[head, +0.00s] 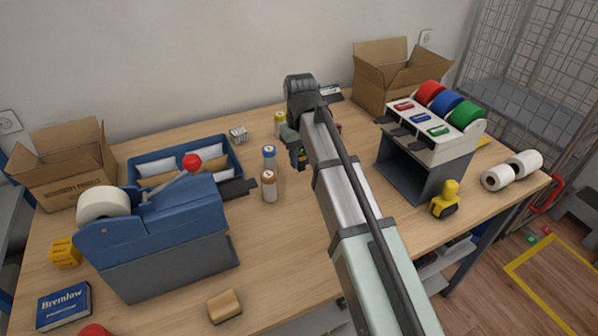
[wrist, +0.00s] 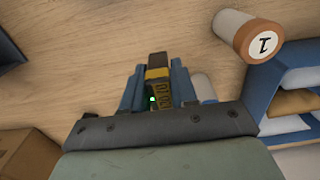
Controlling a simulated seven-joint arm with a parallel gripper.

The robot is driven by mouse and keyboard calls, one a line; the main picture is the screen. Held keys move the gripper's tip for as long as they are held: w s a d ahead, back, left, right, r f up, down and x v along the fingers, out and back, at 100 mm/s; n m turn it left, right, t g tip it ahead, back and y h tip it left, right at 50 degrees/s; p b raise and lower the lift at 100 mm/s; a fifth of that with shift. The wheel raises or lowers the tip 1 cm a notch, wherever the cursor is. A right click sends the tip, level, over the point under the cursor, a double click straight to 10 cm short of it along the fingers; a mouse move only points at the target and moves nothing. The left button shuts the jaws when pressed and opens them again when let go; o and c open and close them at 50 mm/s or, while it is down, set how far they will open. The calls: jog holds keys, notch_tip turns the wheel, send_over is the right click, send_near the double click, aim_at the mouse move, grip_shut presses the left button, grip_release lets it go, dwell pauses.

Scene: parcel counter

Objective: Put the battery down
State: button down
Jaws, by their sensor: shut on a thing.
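My gripper (wrist: 158,85) is shut on the battery (wrist: 158,72), a small block with a brown-black end and a yellow band with dark lettering. The battery sticks out between the two blue-grey fingers in the wrist view, over the wooden table. In the head view my gripper (head: 297,155) points down over the middle of the table, right of the small bottles. There the battery is mostly hidden by the gripper. I cannot tell whether it touches the tabletop (head: 300,240).
A brown-capped bottle (head: 268,186) and a blue-capped bottle (head: 269,157) stand close left of my gripper. A blue tray (head: 232,150) with packets and a tape dispenser (head: 160,240) are further left. A three-roll label stand (head: 425,160) is on the right.

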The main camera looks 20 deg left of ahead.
aim_at(300, 151)
jog(key=shift+f, duration=2.8)
jog(key=shift+f, duration=0.1)
jog(key=c, duration=0.9)
grip_release()
notch_tip(300, 151, up, 12)
jog(key=shift+r, duration=0.15)
